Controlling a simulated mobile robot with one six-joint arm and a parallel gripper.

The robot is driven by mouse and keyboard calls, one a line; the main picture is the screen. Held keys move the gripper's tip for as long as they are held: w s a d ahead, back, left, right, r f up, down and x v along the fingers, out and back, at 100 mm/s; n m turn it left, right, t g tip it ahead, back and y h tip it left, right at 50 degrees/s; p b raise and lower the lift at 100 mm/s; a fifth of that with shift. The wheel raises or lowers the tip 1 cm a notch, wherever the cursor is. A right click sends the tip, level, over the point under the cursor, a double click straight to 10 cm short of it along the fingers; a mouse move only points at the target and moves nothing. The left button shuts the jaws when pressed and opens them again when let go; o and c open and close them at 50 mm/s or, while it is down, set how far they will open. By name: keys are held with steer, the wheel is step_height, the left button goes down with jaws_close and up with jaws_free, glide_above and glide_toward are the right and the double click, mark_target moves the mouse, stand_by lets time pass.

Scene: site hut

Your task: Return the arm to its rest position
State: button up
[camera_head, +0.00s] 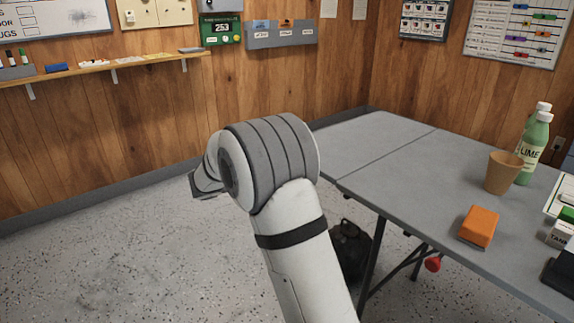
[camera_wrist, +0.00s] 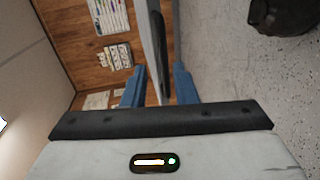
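My arm (camera_head: 285,200) rises from the lower middle of the head view and bends at a grey-banded joint, with a dark end part pointing left. My gripper's fingers are hidden in that view. In the wrist view my gripper (camera_wrist: 158,87) shows two blue fingers standing apart, with nothing held between them. The edge of the grey table (camera_wrist: 154,30) shows beyond the gap. The wrist picture is turned sideways.
The grey table (camera_head: 400,150) fills the right, bearing an orange block (camera_head: 479,227), a tan cup (camera_head: 502,172), green bottles (camera_head: 536,148) and boxes. A dark bag (camera_head: 350,248) is on the floor beneath. A shelf (camera_head: 110,67) lines the wall. Floor at left is clear.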

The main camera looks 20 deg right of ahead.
steer(key=shift+s+a+r, duration=0.1)
steer(key=shift+s+a, duration=0.1)
steer(key=shift+a, duration=0.25)
